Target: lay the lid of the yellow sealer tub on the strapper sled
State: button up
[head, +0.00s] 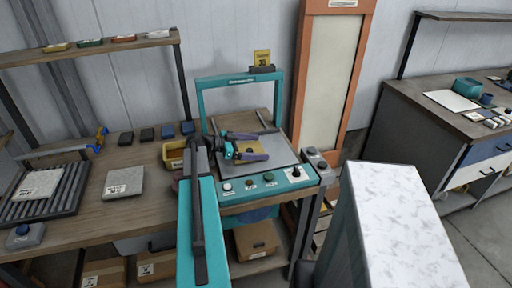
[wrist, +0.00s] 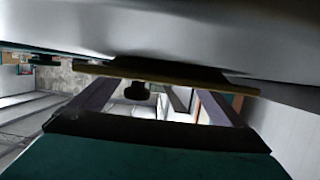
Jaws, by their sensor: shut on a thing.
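My gripper (head: 260,147), with purple fingers, is over the grey plate of the teal-framed strapper, which I take for the strapper sled (head: 285,156). In the wrist view the purple fingers are either side of the dark knob (wrist: 135,91) of a thin yellow-edged lid (wrist: 205,82). My gripper is shut on this lid. The yellow sealer tub (head: 173,155) stands left of the strapper, partly behind my arm.
The teal strapper arch (head: 238,80) stands over the plate. A control panel (head: 265,186) with knobs runs along its front. Small dark and blue blocks (head: 147,134) line the bench's back. A grey box (head: 124,182) and a roller rack (head: 40,195) are at left.

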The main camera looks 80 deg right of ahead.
jog(key=o, duration=0.7)
jog(key=shift+c, duration=0.2)
jog(key=shift+o, duration=0.3)
jog(key=shift+r, duration=0.1)
jog(key=shift+w+a, duration=0.1)
jog(key=shift+w, duration=0.15)
jog(key=b+v, duration=0.3)
jog(key=v, duration=0.8)
jog(key=shift+w+a+r, duration=0.1)
jog(key=shift+w+r, duration=0.05)
jog(key=shift+w, duration=0.1)
